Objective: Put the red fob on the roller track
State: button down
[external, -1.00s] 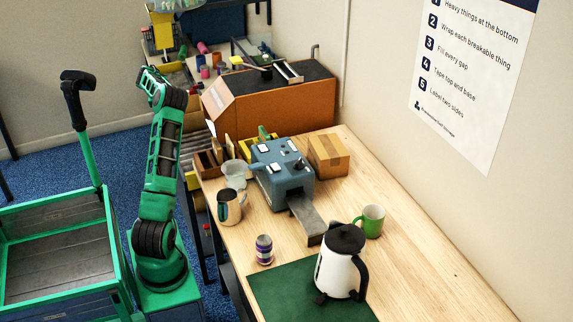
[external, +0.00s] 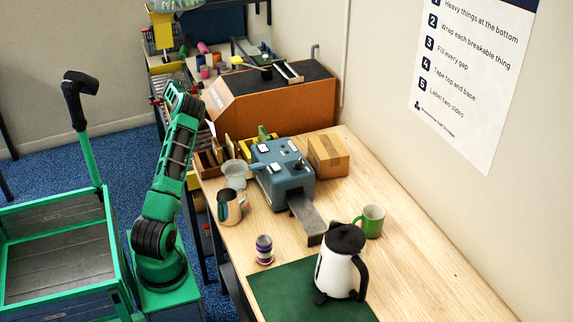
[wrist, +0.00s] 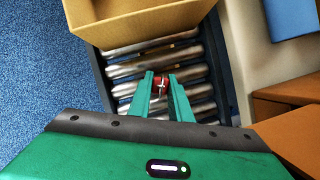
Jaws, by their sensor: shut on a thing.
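In the wrist view my gripper (wrist: 160,88) is shut on the red fob (wrist: 160,80), a small red thing with a bit of metal on it, held between the fingertips. The roller track (wrist: 122,60), with grey metal rollers in a dark frame, lies below the fingers. I cannot tell whether the fob touches the rollers. In the external view the track (external: 158,88) shows partly behind my arm, at the back left. There my gripper and the fob are hidden behind the arm.
A cardboard box (wrist: 135,22) stands at the far end of the track in the wrist view. The wooden table (external: 390,270) holds a blue-grey machine (external: 282,172), a kettle and mugs.

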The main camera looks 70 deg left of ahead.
jog(key=shift+f, duration=2)
jog(key=shift+f, duration=0.15)
jog(key=c, duration=1.6)
grip_release()
jog(key=v, duration=1.2)
jog(key=shift+d, duration=0.1)
